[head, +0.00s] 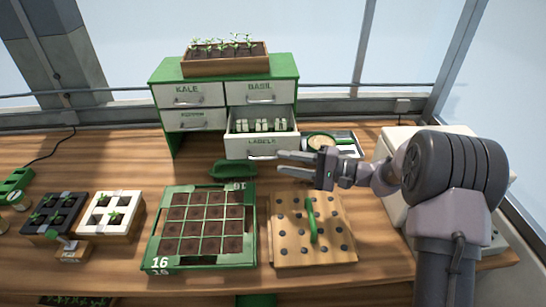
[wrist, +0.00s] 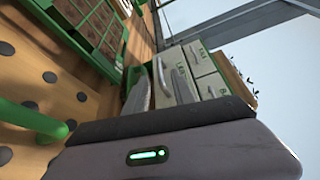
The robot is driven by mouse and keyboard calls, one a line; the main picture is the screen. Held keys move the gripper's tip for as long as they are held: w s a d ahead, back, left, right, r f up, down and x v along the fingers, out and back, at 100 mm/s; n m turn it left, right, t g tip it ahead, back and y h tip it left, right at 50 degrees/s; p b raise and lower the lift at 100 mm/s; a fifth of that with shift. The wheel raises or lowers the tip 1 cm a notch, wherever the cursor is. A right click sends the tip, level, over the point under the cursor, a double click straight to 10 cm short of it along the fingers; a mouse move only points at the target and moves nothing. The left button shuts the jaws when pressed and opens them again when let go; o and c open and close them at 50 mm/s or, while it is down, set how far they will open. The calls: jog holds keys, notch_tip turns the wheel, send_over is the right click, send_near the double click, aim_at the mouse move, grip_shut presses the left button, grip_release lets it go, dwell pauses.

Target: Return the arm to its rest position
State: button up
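My gripper (head: 281,162) is held above the bench, in front of the cabinet's open LABELS drawer (head: 262,147). Its two fingers point left and stand apart, with nothing seen between them. In the wrist view the grey fingers (wrist: 151,88) reach toward the cabinet (wrist: 180,75), which appears tilted. My arm comes in from the right side of the head view, bent at the elbow. Whether the fingers touch the drawer front cannot be told.
A green seed tray (head: 252,232) with soil cells and a wooden dibber board (head: 308,258) with a green handle (head: 312,222) lie below the gripper. A green scoop (head: 233,170) is left of it. A white box (head: 393,150) stands right, behind my arm. Small seedling trays (head: 133,222) stand left.

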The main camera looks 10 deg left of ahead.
jog(key=shift+d, duration=0.1)
dwell(0.3)
jog(key=s+d+r+n+g+h, duration=0.1)
jog(key=s+d+r+h, duration=0.2)
jog(key=s, duration=0.5)
jog(key=s+r+g+h, duration=0.1)
jog(key=s+r+h, duration=0.2)
jog(key=s+r, duration=0.3)
jog(key=s+d+m+t+h, duration=0.1)
jog(key=s+d+t+h, duration=0.4)
jog(key=s+d, duration=0.9)
jog(key=s+h, duration=0.3)
jog(key=shift+d+f+m+h, duration=0.2)
jog(key=shift+m+h, duration=0.1)
jog(key=shift+h, duration=0.1)
